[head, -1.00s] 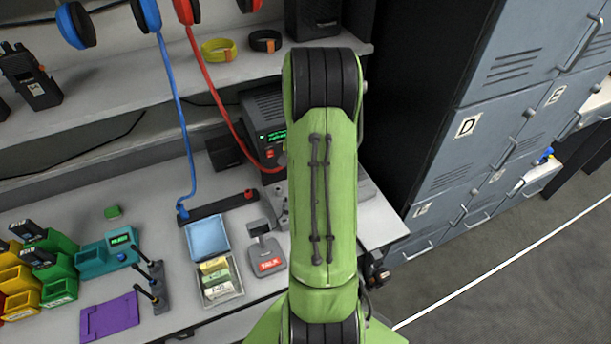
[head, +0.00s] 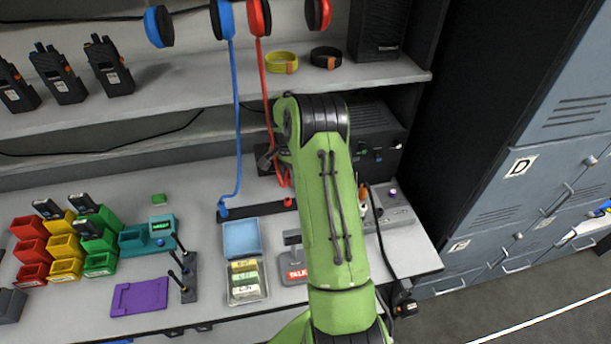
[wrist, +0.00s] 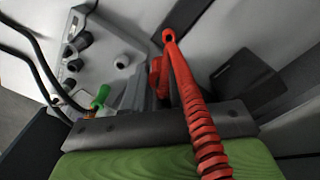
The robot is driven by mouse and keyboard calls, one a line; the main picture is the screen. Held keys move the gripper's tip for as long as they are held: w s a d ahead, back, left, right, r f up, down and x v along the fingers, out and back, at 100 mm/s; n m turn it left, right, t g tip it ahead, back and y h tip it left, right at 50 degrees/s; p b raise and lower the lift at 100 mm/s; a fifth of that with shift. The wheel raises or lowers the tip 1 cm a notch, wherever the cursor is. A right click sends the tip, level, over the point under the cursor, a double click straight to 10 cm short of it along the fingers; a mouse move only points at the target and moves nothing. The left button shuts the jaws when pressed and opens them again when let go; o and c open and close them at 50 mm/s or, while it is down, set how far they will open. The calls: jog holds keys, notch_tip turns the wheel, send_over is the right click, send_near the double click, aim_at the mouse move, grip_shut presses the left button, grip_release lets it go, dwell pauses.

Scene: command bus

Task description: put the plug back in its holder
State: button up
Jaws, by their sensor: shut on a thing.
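The red plug (wrist: 155,76) sits between the fingers of my gripper (wrist: 154,84) in the wrist view, and my gripper is shut on it. Its coiled red cord (wrist: 190,95) crosses the wrist view and shows in the head view (head: 264,85) hanging from a headset. The black holder bar (head: 257,209) lies on the desk, with the blue cord's plug (head: 223,211) at its left end. The bar's right end has red at it, beside my arm. The bar also seems to show in the wrist view (wrist: 188,14). My gripper is hidden behind my arm in the head view.
A black box (head: 265,158) stands behind the bar, also in the wrist view (wrist: 245,80). A blue-lidded box (head: 241,238) and the TALK unit (head: 294,262) stand in front. A grey console (head: 395,215) is right of my arm. Lockers (head: 555,165) stand at the right.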

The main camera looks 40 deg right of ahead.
jog(key=shift+w+a+f+b, duration=0.1)
jog(key=shift+w+f+b, duration=0.15)
jog(key=shift+f+b, duration=0.65)
jog(key=shift+w+d+f+b, duration=0.1)
jog(key=shift+w+f+b, duration=0.3)
jog(key=shift+f, duration=0.85)
jog(key=shift+w+a+f+b, duration=0.1)
jog(key=shift+w+f+b, duration=0.05)
jog(key=shift+f+b, duration=0.8)
jog(key=shift+f+b, duration=0.5)
jog(key=shift+f, duration=0.3)
jog(key=shift+f, duration=0.3)
jog(key=shift+f+b, duration=0.25)
jog(key=shift+b, duration=0.2)
jog(key=o, duration=0.9)
jog(key=shift+r, duration=0.1)
